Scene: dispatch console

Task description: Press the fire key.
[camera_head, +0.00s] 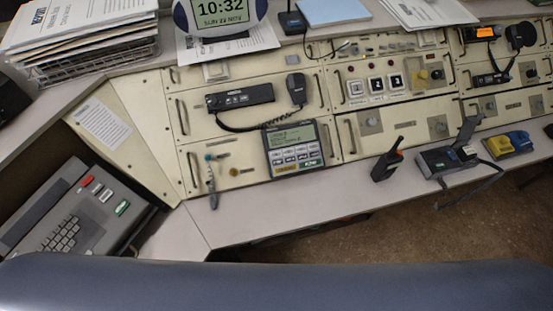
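A grey key unit (296,148) with a lit greenish screen stands at the middle of the console's lower edge. Below its screen are rows of pale keys (296,156), with an orange key and a green key in its bottom row. The key labels are too small to read, so I cannot tell whether one is the fire key. Three square buttons (376,85) sit on the upper panel to the right, with red lamps above; their marks are also unclear. Neither of my grippers is in view.
A handset on a coiled cord (297,89) lies above the key unit. A handheld radio (388,161) stands on the desk to the right. A keyboard machine (85,217) is at lower left. A dark blue surface (280,285) spans the bottom. Desk edge (245,225) is clear.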

